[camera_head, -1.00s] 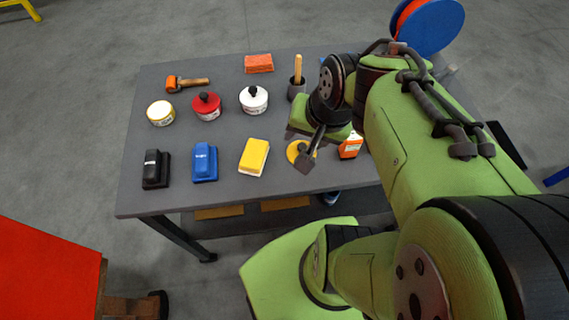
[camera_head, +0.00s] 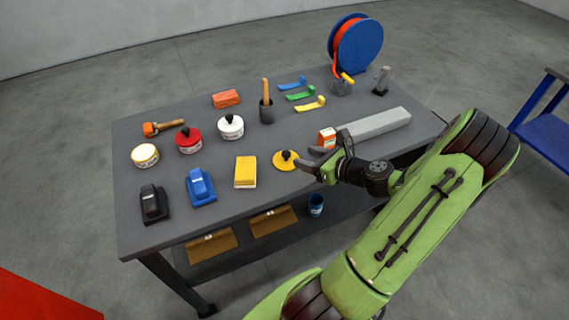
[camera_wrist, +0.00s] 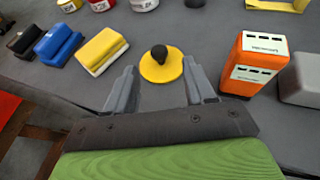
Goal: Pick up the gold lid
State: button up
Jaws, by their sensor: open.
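The gold lid (camera_head: 286,160) is a flat yellow disc with a black knob, lying on the grey table near its front edge. In the wrist view the lid (camera_wrist: 160,70) lies ahead of my gripper (camera_wrist: 160,85), centred between the two spread fingers. My gripper (camera_head: 308,160) is open and empty, just to the right of the lid in the head view. I cannot tell whether a finger touches the lid. An open-topped tin with a gold rim (camera_head: 145,156) stands at the left of the table.
An orange box (camera_head: 327,137) stands close behind my gripper, right of the lid in the wrist view (camera_wrist: 256,62). A yellow block (camera_head: 245,172) lies left of the lid. Red (camera_head: 188,139) and white (camera_head: 231,127) tins have black-knobbed lids. A grey bar (camera_head: 375,124) lies at right.

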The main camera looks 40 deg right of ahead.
aim_at(286, 153)
jog(key=b+x, duration=0.1)
jog(key=x, duration=0.8)
jog(key=shift+a+f+b, duration=0.15)
jog(key=shift+f+b, duration=0.1)
jog(key=shift+b, duration=0.1)
jog(key=shift+r, duration=0.1)
grip_shut()
notch_tip(286, 153, up, 10)
jog(key=p, duration=0.3)
jog(key=shift+p, duration=0.35)
